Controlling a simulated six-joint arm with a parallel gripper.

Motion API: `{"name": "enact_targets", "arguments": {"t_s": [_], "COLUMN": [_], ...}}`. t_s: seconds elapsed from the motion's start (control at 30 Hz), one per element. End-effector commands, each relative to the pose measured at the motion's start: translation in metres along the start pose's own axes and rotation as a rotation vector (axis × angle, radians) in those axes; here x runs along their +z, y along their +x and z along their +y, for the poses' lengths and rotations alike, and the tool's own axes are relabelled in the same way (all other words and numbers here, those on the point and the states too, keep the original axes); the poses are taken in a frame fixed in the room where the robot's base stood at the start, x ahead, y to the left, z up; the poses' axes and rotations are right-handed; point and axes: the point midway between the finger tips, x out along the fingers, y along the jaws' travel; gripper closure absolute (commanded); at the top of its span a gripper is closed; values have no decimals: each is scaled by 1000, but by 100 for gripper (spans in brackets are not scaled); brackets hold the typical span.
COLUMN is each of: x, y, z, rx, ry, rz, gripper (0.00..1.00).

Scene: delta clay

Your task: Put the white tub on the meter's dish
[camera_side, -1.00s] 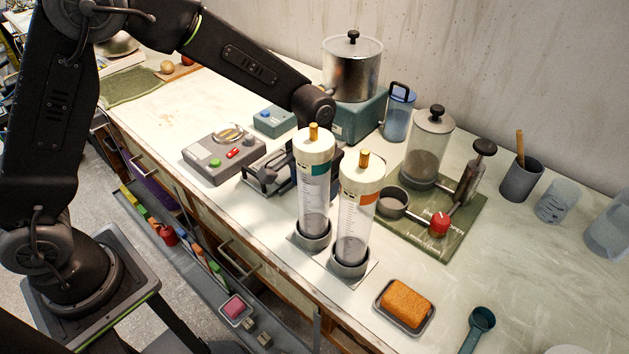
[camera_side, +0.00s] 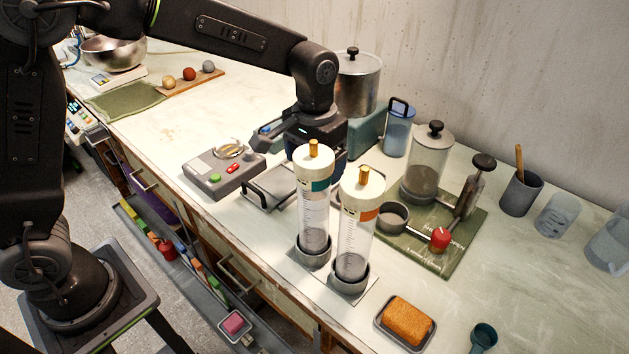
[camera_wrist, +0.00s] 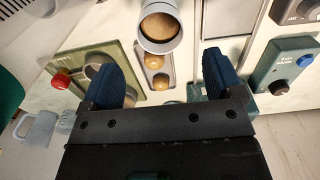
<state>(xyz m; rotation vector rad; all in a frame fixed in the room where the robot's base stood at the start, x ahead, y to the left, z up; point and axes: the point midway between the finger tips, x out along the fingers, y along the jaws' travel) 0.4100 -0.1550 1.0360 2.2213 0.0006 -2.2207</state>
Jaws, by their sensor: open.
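In the wrist view a pale tub (camera_wrist: 160,40) with brown inside stands just beyond my fingers; I take it to be the white tub. It does not show in the side view, where the tall cylinders may hide it. The meter (camera_side: 222,170) is a grey box with green and red buttons and a round dish (camera_side: 230,149) on top. My gripper (camera_wrist: 160,80) is open, with two blue-padded fingers and nothing held between them. In the side view it hangs above the bench, right of the meter and behind the cylinders.
Two tall clear cylinders (camera_side: 313,205) (camera_side: 356,235) with white caps stand in front of my gripper. A grey tray (camera_side: 270,187) lies beside the meter. A teal box (camera_wrist: 285,65) and a green board (camera_wrist: 115,55) flank my fingers. An orange sponge (camera_side: 407,320) lies front right.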

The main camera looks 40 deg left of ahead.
Motion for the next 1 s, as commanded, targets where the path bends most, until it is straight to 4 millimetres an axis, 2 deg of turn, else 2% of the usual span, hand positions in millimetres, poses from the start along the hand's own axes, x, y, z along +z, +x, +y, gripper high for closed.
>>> {"name": "enact_targets", "arguments": {"t_s": [0.03, 0.2, 0.43, 0.57, 0.67, 0.8, 1.0], "x": [0, 0, 1, 13, 34, 78, 144], "y": [-9, -24, -29, -45, -65, -91, -103], "z": [0, 0, -1, -12, -29, -55, -86], "rx": [1, 0, 1, 9, 19, 30, 26], "ry": [0, 0, 0, -3, -4, -5, -4], "rz": [3, 1, 3, 40, 94, 194, 341], "gripper": [14, 14, 14, 14, 14, 14, 14]}}
